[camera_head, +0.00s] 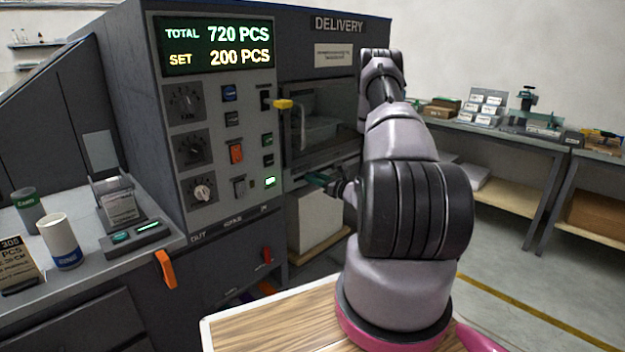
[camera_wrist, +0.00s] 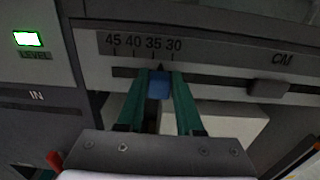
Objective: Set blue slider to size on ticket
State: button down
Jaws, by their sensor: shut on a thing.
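The blue slider (camera_wrist: 159,84) sits in a horizontal slot under a scale (camera_wrist: 150,45) marked 45, 40, 35, 30 in the wrist view. A small dark pointer above it stands near the 35, slightly to its 30 side. My gripper (camera_wrist: 160,88) has its green fingers on either side of the slider, shut on it. In the head view my gripper (camera_head: 318,180) is at the machine's front, and the slider is hidden there. A card (camera_head: 17,266) at the far left reads PCS and CM, but its size is too small to read surely.
The machine panel (camera_head: 220,130) shows TOTAL 720 PCS and SET 200 PCS. A dark slider knob (camera_wrist: 268,88) sits further right near CM. A yellow-ended handle (camera_head: 284,104) sticks out above my gripper. A ticket holder (camera_head: 122,207) and white cup (camera_head: 60,242) stand left.

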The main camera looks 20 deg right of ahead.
jog(key=shift+w+d, duration=0.25)
jog(key=shift+d, duration=0.6)
jog(key=c, duration=0.6)
grip_release()
jog(key=shift+d, duration=0.15)
jog(key=shift+o, duration=0.2)
jog(key=v, duration=1)
jog(key=shift+s, duration=0.35)
jog(key=shift+d, duration=0.1)
